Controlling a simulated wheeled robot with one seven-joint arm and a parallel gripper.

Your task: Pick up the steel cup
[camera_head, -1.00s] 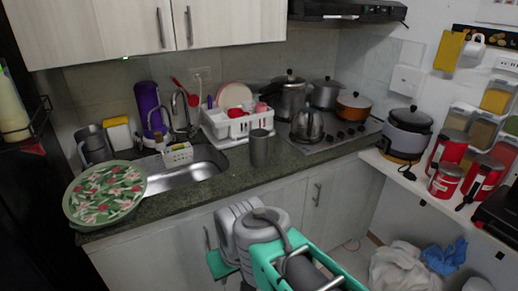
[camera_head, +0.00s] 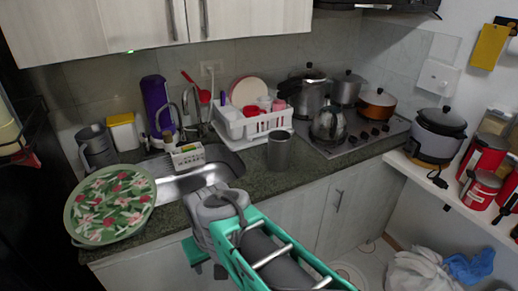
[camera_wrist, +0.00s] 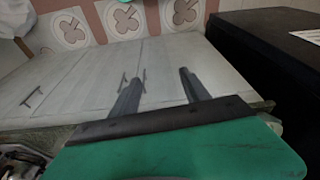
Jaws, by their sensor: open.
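The steel cup (camera_head: 279,151) is a plain grey cylinder standing upright on the dark counter, between the dish rack and the stove, in the head view. My gripper (camera_wrist: 160,78) shows in the wrist view with its two dark fingers apart and nothing between them. In the head view my arm reaches up from the bottom, and its teal gripper body (camera_head: 196,252) is low in front of the cabinets, below the counter edge and left of the cup. The cup does not show in the wrist view, which looks along pale cabinet doors (camera_wrist: 80,75).
A white dish rack (camera_head: 252,121) stands behind and left of the cup. A kettle (camera_head: 328,124) and pots are on the stove to its right. The sink (camera_head: 195,181) and a floral tray (camera_head: 110,204) lie left. The counter (camera_head: 255,182) in front of the cup is bare.

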